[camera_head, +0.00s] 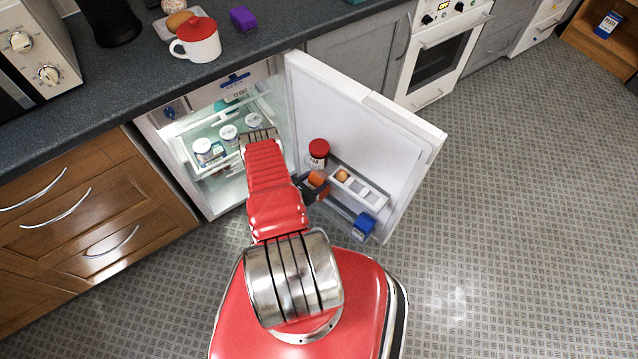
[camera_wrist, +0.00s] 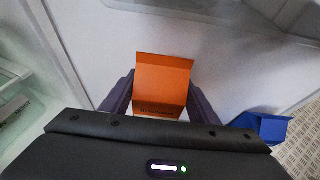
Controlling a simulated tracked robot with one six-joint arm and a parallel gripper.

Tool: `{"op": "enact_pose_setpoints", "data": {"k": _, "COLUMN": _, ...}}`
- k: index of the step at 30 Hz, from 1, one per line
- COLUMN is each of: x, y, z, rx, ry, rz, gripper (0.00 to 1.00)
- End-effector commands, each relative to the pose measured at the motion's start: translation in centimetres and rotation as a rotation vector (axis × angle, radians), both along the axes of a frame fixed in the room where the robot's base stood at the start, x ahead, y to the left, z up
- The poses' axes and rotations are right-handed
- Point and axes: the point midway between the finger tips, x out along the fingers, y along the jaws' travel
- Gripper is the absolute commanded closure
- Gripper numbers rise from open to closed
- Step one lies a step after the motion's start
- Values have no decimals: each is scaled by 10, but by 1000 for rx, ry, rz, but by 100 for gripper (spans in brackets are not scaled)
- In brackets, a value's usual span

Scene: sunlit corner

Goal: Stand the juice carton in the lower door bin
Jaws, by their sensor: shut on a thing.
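My gripper (camera_head: 314,188) is shut on an orange carton (camera_head: 317,178), which I take to be the juice carton. In the wrist view the carton (camera_wrist: 163,84) sits between the two dark fingers (camera_wrist: 160,98), its broad face towards the camera and its top edge clear. The gripper is in front of the inner face of the open fridge door (camera_head: 345,115). The lower door bin (camera_head: 340,208) is low on this door, partly hidden by my gripper. A blue carton (camera_head: 363,226) is at its right end and shows in the wrist view (camera_wrist: 262,127).
A red-lidded jar (camera_head: 318,152) and an egg rack (camera_head: 360,190) with an egg are higher on the door. White tubs (camera_head: 229,132) stand on the fridge shelf at left. A red-and-white mug (camera_head: 200,45) is on the counter. Floor right of the door is clear.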

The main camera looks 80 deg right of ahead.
Motion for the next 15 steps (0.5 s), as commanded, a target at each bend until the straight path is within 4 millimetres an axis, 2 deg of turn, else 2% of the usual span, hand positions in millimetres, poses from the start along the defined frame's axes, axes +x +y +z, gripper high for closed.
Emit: {"op": "enact_pose_setpoints", "data": {"k": 15, "x": -2, "y": -3, "z": -33, "rx": -3, "ry": -1, "rz": -1, "gripper": 100}}
